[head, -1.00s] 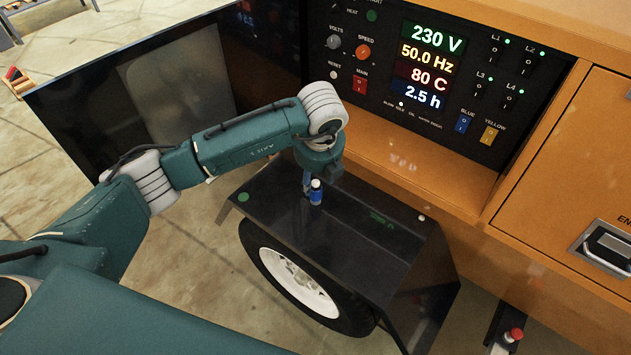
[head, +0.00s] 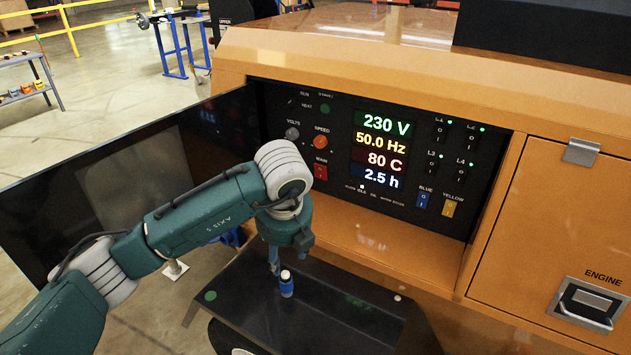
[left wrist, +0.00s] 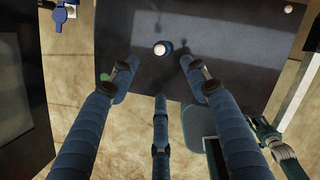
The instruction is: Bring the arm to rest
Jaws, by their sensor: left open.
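My left gripper (head: 275,266) hangs just above the black fender (head: 330,318) of the orange machine. In the left wrist view its fingers (left wrist: 158,80) are spread apart with nothing between them. A small blue bottle with a white cap (head: 287,284) stands upright on the fender, close by the gripper. In the left wrist view the bottle's cap (left wrist: 161,48) shows beyond the fingertips, clear of them. My right gripper is in neither view.
The lit control panel (head: 380,150) is behind my left arm. An open dark door (head: 120,190) stands to the left, behind the forearm. An engine hatch (head: 560,240) is at the right. Open floor and a blue stand (head: 175,45) lie farther back.

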